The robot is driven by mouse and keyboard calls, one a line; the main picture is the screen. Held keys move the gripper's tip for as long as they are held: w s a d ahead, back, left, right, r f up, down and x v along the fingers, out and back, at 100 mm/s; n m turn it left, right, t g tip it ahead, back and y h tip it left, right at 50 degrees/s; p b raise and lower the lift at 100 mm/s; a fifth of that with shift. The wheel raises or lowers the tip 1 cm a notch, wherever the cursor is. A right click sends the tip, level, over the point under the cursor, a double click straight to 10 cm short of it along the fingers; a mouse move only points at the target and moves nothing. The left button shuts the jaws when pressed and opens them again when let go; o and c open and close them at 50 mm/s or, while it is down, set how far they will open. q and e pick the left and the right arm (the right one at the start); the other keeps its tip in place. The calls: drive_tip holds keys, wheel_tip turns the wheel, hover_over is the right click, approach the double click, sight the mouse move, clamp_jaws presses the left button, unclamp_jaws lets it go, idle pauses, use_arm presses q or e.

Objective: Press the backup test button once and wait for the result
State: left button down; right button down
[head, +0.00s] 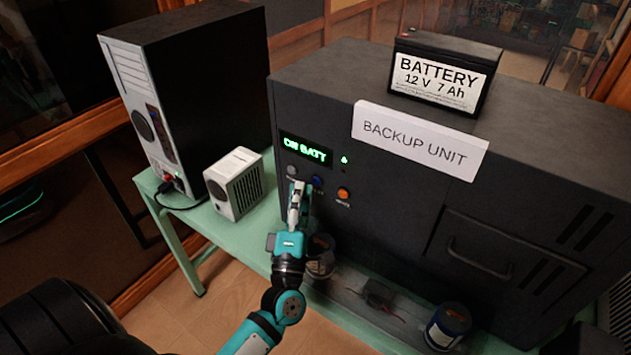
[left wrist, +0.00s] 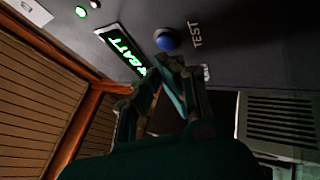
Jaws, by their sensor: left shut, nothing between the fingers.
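The backup unit (head: 380,215) is a large dark box on a green bench, with a white "BACKUP UNIT" sign (head: 418,140). Its display (head: 305,149) reads "ON BATT" in green, and a small green light (head: 344,159) glows beside it. Below are a grey button (head: 292,170), a blue button (head: 318,180) and an orange button (head: 343,193). In the left wrist view, the blue button (left wrist: 166,39) has "TEST" printed beside it. My left gripper (head: 297,187) is shut and empty in front of the panel, its tips close to the blue button; contact cannot be told. My right gripper is out of view.
A black battery (head: 445,72) stands on top of the unit. A white-fronted tower (head: 150,120) and a small vented box (head: 235,183) stand to the left. Cans, including one at right (head: 447,327), and a small dark part (head: 378,293) are on the lower shelf.

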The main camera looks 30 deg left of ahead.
use_arm(q)
drive_tip(key=shift+w, duration=0.15)
drive_tip(key=shift+w, duration=0.3)
drive_tip(key=shift+w+d, duration=0.1)
drive_tip(key=shift+w, duration=0.3)
idle(0.7)
drive_tip(key=shift+s, duration=0.85)
drive_tip(key=shift+s, duration=0.1)
drive_tip(key=shift+s+a+p, duration=0.15)
drive_tip(key=shift+s, duration=1.05)
drive_tip(key=shift+s+a+p, duration=0.1)
drive_tip(key=shift+s+p, duration=0.05)
drive_tip(key=shift+s, duration=1.05)
drive_tip(key=shift+f, duration=0.1)
